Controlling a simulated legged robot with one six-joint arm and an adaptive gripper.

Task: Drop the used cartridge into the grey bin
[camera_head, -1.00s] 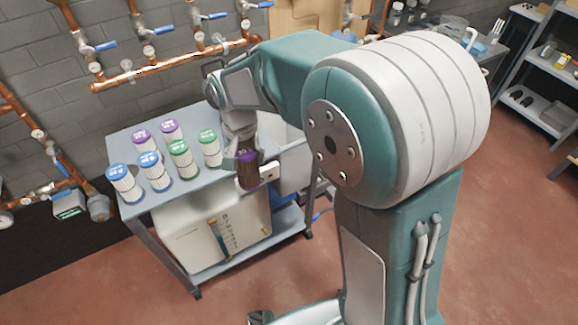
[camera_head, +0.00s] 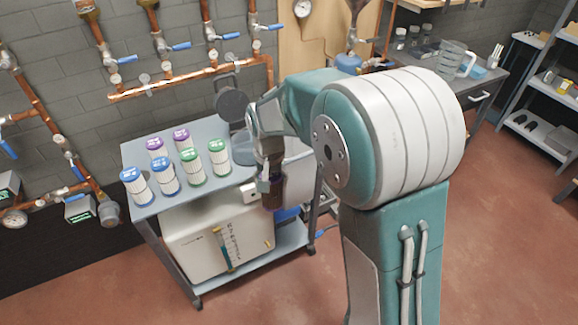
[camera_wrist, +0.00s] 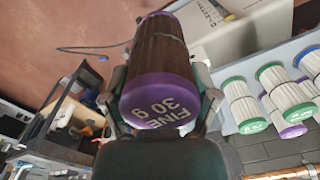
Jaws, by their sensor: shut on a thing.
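The used cartridge (camera_head: 272,192) is dark brown with purple end caps. My gripper (camera_head: 270,174) is shut on it and holds it in the air at the right side of the cart. In the wrist view the cartridge (camera_wrist: 158,65) lies between the two fingers of my gripper (camera_wrist: 160,88), its purple cap reading "FINE 30 g" toward the camera. A grey bin (camera_head: 300,172) shows partly behind my gripper, at the cart's right end; my arm hides much of it, and its inside cannot be seen.
Several clean white cartridges with blue, purple and green caps (camera_head: 191,165) stand on the cart top (camera_head: 140,150). A cream machine (camera_head: 205,240) with a gauge sits below. A grey housing (camera_head: 243,148) stands at the back. Copper pipes (camera_head: 190,83) line the wall. Floor at right is open.

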